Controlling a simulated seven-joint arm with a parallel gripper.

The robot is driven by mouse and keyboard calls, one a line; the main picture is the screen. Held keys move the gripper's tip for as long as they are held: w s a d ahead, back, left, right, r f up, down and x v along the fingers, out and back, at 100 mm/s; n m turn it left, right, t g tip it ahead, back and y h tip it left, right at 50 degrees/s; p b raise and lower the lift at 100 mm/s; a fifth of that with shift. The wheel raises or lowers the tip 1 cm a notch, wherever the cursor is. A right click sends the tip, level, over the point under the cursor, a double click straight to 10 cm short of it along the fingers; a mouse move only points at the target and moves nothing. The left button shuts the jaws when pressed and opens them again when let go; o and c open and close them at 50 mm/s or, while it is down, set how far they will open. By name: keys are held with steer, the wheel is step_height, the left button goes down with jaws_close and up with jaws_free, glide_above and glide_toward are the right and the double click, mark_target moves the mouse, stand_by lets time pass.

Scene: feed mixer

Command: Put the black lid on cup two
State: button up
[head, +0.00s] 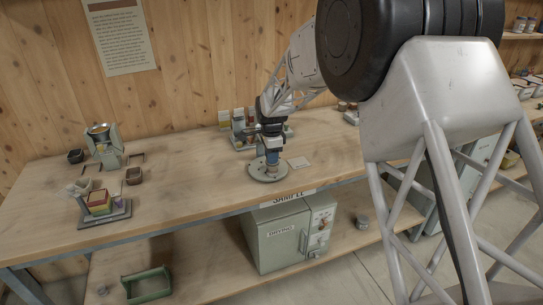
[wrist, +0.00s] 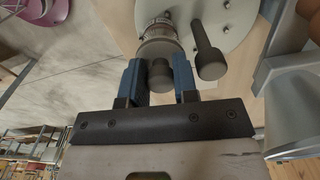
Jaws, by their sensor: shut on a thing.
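My gripper (wrist: 160,82) has its two blue fingers on either side of a dark round knob (wrist: 160,72), which looks like the grip of the black lid. Directly beyond the knob is a ringed, cylindrical cup (wrist: 160,38) at the grey round plate (wrist: 232,22). Whether the lid is seated on the cup or just apart from it I cannot tell. A dark handle-like piece (wrist: 206,55) stands to the right of the fingers. In the head view my gripper (head: 271,160) points down over the round plate (head: 256,176) on the bench. No cup number is readable.
A rack with coloured items (head: 238,125) stands behind the plate, and a white card (head: 300,162) lies to its right. Bench between is clear.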

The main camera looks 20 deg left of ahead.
steer(key=shift+f, duration=0.1)
stand_by(0.4)
steer(key=o, duration=1)
steer(key=shift+c, duration=1.1)
steer(key=shift+o, duration=0.5)
steer(key=shift+r, duration=0.25)
steer(key=shift+o, duration=0.8)
steer(key=shift+r, duration=0.35)
steer(key=shift+s+d+r, duration=0.15)
steer(key=shift+r, duration=2.25)
